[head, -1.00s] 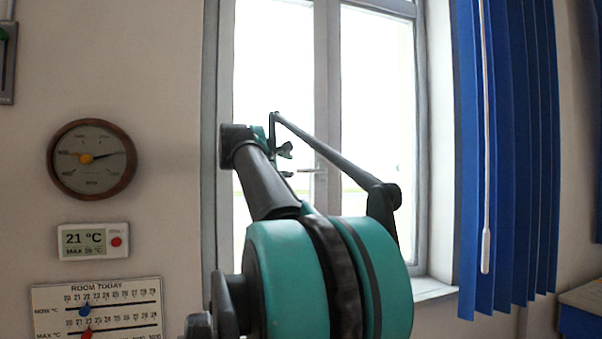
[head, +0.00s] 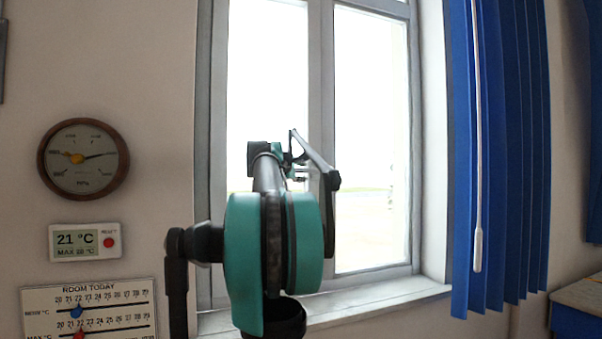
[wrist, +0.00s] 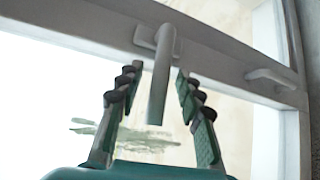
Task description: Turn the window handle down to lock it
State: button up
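The window handle (wrist: 161,85) is a grey lever on a small plate on the window's frame bar. In the wrist view it stands across that bar, with its free end reaching toward my gripper (wrist: 158,78). My gripper is open, with one dark-padded finger on each side of the handle and a visible gap to both. The handle is between the fingers and not clasped. In the head view my gripper (head: 297,172) is in front of the window's upright middle bar (head: 320,90), where my arm mostly hides the handle.
A second grey fitting (wrist: 270,76) sits on the frame at the right of the wrist view. Blue vertical blinds (head: 505,150) with a white wand (head: 477,200) hang right of the window. A round gauge (head: 83,160) and thermometer panels are on the left wall. The sill (head: 380,300) is clear.

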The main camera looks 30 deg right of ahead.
jog(key=shift+c, duration=0.6)
grip_shut()
